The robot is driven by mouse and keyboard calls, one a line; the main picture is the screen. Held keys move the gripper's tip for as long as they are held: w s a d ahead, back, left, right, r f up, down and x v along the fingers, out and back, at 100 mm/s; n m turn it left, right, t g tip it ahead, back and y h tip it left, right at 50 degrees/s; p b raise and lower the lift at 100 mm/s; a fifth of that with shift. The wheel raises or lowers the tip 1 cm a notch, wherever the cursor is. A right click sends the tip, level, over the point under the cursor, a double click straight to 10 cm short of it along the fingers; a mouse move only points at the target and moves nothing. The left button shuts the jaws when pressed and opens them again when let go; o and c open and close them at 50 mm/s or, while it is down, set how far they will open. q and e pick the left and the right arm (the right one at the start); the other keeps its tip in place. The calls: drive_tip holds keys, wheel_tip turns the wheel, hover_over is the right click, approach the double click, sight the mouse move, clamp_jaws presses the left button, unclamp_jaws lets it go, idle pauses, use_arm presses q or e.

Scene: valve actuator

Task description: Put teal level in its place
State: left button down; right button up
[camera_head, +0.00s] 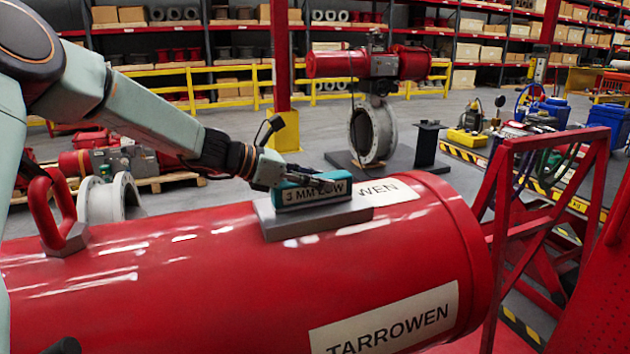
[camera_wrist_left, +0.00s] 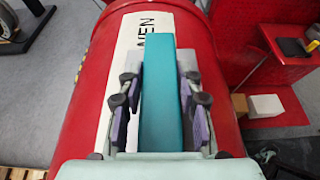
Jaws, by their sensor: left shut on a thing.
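The teal level (camera_head: 318,188) is a teal block with a label partly reading "3 MM LOW". In the head view it is at or just above a grey flat pad (camera_head: 315,217) on top of the big red cylinder (camera_head: 230,280); I cannot tell whether it touches the pad. My left gripper (camera_head: 300,180) is shut on the level from its left end. In the left wrist view the level (camera_wrist_left: 160,95) lies lengthwise between the two purple-padded fingers of the gripper (camera_wrist_left: 160,112). My right gripper is not in view.
A red lifting handle (camera_head: 52,205) stands on the cylinder's left part. A red frame (camera_head: 520,200) stands right of the cylinder. A second red actuator on a grey valve (camera_head: 373,130) stands behind. The cylinder top between handle and pad is clear.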

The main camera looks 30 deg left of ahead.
use_arm(q)
drive_tip(key=shift+w+d+r, duration=0.1)
drive_tip(key=shift+d+r, duration=0.05)
drive_tip(key=shift+d, duration=0.25)
drive_tip(key=shift+s+a+f, duration=0.2)
drive_tip(key=shift+a, duration=0.15)
drive_tip(key=c, duration=1.1)
unclamp_jaws()
drive_tip(key=shift+a, duration=0.35)
drive_tip(key=shift+o, duration=0.7)
drive_tip(key=shift+d, duration=0.15)
drive_tip(key=shift+o, duration=0.3)
drive_tip(key=shift+w+d, duration=0.15)
drive_tip(key=shift+d, duration=0.3)
drive_tip(key=shift+a+r, duration=0.2)
drive_tip(key=shift+a, duration=0.1)
drive_tip(key=p+v, duration=0.3)
drive_tip(key=v, duration=0.5)
drive_tip(key=shift+a+r+p, duration=0.1)
drive_tip(key=shift+r+p, duration=0.05)
drive_tip(key=shift+p, duration=0.25)
drive_tip(key=shift+p+v, duration=0.65)
drive_tip(key=shift+v, duration=0.15)
drive_tip(key=p+v, duration=0.2)
drive_tip(key=shift+s+p, duration=0.25)
drive_tip(key=shift+p, duration=0.15)
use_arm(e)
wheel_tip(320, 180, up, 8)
